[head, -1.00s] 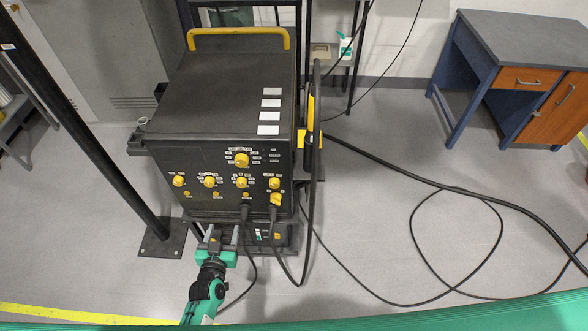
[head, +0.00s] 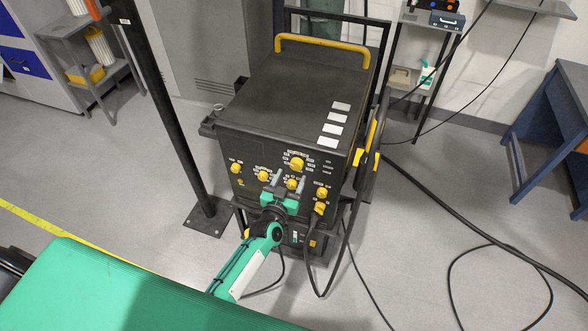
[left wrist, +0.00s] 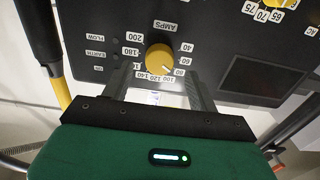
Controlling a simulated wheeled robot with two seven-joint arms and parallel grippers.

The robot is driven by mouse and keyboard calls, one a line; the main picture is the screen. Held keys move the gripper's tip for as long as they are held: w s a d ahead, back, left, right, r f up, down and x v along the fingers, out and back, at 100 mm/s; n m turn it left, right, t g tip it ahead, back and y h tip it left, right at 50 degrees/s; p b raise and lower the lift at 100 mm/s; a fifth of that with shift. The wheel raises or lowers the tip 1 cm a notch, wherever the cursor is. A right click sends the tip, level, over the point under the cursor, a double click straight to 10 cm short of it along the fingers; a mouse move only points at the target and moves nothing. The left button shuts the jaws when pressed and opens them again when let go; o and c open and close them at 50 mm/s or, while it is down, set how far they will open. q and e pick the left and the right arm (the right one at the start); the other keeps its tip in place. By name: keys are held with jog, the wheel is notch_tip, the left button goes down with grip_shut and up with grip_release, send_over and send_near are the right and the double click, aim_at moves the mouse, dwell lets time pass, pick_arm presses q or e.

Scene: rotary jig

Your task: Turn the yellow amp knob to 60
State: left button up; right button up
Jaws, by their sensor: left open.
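The yellow amp knob (head: 297,162) is the upper knob on the front panel of a dark welding machine (head: 290,100). In the left wrist view the amp knob (left wrist: 160,58) sits inside an upside-down AMPS dial numbered up to 200. A mark on it points to the lower right, around 60 to 100; I cannot tell the exact number. My left gripper (head: 289,179) is in front of the panel, just below the knob in the head view. Its open fingers (left wrist: 157,82) stand either side of the knob's lower part in the wrist view; contact is unclear. My right gripper is not in view.
Several other yellow knobs, such as one (head: 263,175) to the left and one (head: 322,193) to the lower right, are close by. Black cables (head: 430,195) hang from the front and cross the floor. A dark post (head: 165,110) stands left. A green surface (head: 110,290) fills the lower left.

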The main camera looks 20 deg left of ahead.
aim_at(295, 168)
pick_arm(q)
jog(key=shift+w, duration=1.95)
jog(key=c, duration=1)
